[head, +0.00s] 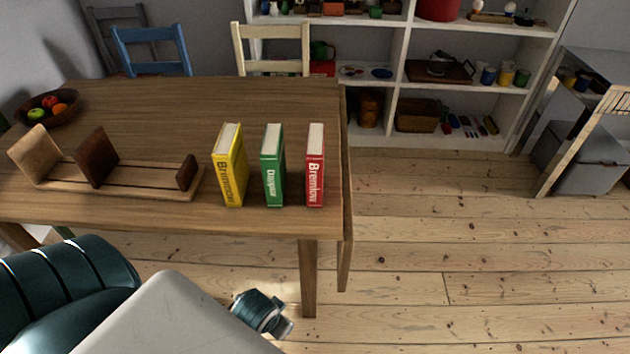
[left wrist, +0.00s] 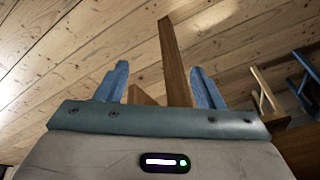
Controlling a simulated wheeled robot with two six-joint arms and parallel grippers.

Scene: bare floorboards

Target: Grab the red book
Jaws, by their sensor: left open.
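The red book (head: 315,166) stands upright on the wooden table (head: 220,104), near its right end, with its spine facing me. A green book (head: 272,166) and a yellow book (head: 230,166) stand upright to its left, with gaps between them. My left gripper (left wrist: 160,68) shows in the left wrist view with its two blue fingers apart and nothing between them. It is away from the books, and that view shows floorboards and a wooden leg beyond the fingers. In the head view my left arm is at the bottom left, in front of the table. My right gripper is not in view.
A fruit bowl (head: 52,108) is at the table's far left. A blue chair (head: 152,50) and a cream chair (head: 272,48) stand behind. Open floor (head: 440,230) lies to the right.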

